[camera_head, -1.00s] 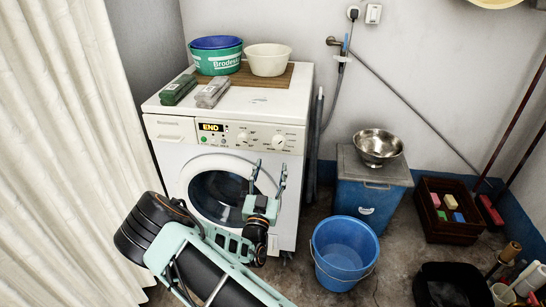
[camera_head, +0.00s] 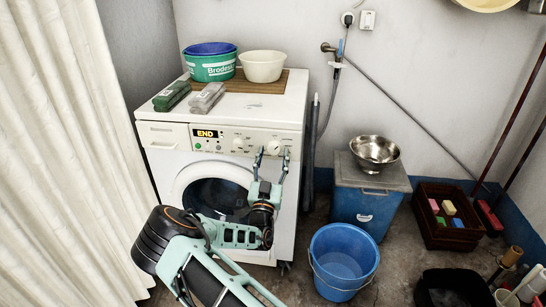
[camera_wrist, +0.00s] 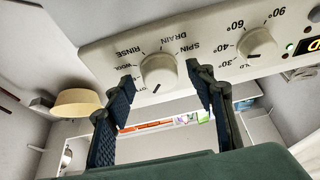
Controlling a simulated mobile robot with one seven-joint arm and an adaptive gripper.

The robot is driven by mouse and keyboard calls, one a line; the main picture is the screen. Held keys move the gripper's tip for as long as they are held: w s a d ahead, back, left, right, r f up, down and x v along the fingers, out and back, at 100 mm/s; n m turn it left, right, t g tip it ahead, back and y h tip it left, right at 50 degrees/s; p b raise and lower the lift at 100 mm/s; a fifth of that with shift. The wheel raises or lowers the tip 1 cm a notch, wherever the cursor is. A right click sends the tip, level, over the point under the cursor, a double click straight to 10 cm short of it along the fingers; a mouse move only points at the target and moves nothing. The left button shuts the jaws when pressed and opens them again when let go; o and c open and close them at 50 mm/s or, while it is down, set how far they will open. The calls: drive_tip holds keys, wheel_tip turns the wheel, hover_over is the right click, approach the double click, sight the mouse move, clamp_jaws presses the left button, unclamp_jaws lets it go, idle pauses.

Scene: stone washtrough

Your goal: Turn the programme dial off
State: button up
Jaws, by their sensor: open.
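The programme dial (camera_head: 274,147) is a round cream knob at the right of the washing machine's control panel. In the wrist view the same dial (camera_wrist: 158,71) appears upside down, ringed by words such as RINSE, DRAIN, SPIN and WOOL. The exact setting is too small to tell. My gripper (camera_head: 272,153) is open and empty in front of the panel. In the wrist view its fingertips (camera_wrist: 160,75) stand on either side of the dial; contact cannot be told. The washing machine (camera_head: 170,152) shows END on its display (camera_head: 206,133).
A temperature dial (camera_wrist: 257,43) sits beside the programme dial. A blue bucket (camera_head: 343,262) and a blue box (camera_head: 366,197) with a metal bowl (camera_head: 375,150) are to the right. A pale curtain (camera_head: 60,150) hangs at left.

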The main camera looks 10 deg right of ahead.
drive_tip(key=shift+w+r, duration=0.1)
drive_tip(key=shift+w, duration=0.05)
drive_tip(key=c, duration=1.2)
drive_tip(key=shift+o, duration=0.2)
drive_tip(key=shift+d+n, duration=0.1)
drive_tip(key=shift+n, duration=0.2)
drive_tip(key=n+y+b, duration=0.1)
drive_tip(key=n+y, duration=0.1)
drive_tip(key=n, duration=0.1)
drive_tip(key=shift+d+n, duration=0.1)
drive_tip(key=shift+n, duration=0.2)
drive_tip(key=n+y, duration=0.2)
drive_tip(key=n, duration=0.1)
drive_tip(key=n+y, duration=0.1)
drive_tip(key=n, duration=0.3)
drive_tip(key=shift+d+y, duration=0.15)
drive_tip(key=shift+y, duration=0.25)
drive_tip(key=shift+n, duration=0.3)
